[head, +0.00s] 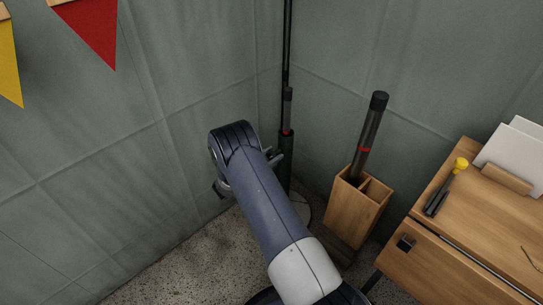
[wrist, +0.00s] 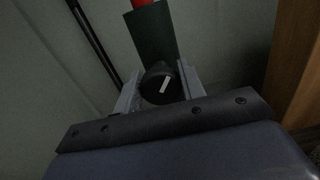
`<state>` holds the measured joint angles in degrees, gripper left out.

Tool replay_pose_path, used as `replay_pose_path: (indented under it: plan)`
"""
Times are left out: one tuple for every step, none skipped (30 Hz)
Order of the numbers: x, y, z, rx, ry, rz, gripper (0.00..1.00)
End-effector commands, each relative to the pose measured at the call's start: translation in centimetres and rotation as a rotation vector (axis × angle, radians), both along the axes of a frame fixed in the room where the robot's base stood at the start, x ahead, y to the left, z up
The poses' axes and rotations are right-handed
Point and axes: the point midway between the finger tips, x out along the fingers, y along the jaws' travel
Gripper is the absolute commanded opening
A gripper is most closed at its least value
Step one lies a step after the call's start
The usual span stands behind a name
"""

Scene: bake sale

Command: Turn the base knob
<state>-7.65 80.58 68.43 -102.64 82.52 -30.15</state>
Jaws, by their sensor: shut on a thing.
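The base knob (wrist: 158,87) is round and black with a pale pointer line. It sits on the front of a dark green upright post (wrist: 154,34), low in the wrist view. The pointer is tilted, its top leaning right. My gripper (wrist: 157,82) is around the knob, one grey finger on each side, shut on it. In the head view the green post (head: 285,160) stands in the corner with a thin dark pole rising from it. There my arm hides the knob and most of my gripper.
A wooden holder (head: 344,215) with a dark, red-banded stick (head: 371,136) stands right of the post. A wooden desk (head: 467,255) fills the right side. Tent walls (head: 180,100) close in behind and left. Bare speckled floor (head: 165,275) lies at the lower left.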

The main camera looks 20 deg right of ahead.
Motion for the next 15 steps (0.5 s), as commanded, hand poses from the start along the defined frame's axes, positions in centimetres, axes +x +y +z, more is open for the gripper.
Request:
replay_pose_path:
  plan:
    - [-0.01, 0.01, -0.01, 0.000, 0.000, 0.000, 0.15]
    - [-0.01, 0.01, -0.02, 0.000, 0.000, 0.000, 0.15]
    - [-0.01, 0.01, -0.03, 0.000, -0.001, 0.000, 0.15]
    - [-0.01, 0.01, -0.04, 0.001, -0.002, 0.000, 0.15]
    - [-0.01, 0.01, -0.05, 0.002, -0.005, 0.000, 0.15]
    - [-0.01, 0.01, -0.08, 0.003, -0.008, 0.000, 0.15]
    - [-0.01, 0.01, -0.09, 0.005, -0.013, 0.000, 0.15]
    - [-0.01, 0.01, -0.11, 0.008, -0.019, 0.000, 0.15]
    - [-0.01, 0.01, -0.14, 0.013, -0.031, 0.000, 0.15]
    - [-0.02, 0.00, -0.17, 0.016, -0.040, 0.000, 0.15]
    - [-0.03, 0.00, -0.21, 0.020, -0.050, 0.000, 0.15]
    - [-0.05, -0.01, -0.28, 0.028, -0.068, 0.000, 0.15]
    - [-0.06, -0.01, -0.32, 0.033, -0.081, 0.000, 0.15]
    - [-0.06, -0.01, -0.35, 0.040, -0.098, 0.000, 0.15]
    - [-0.06, -0.01, -0.37, 0.050, -0.122, 0.000, 0.15]
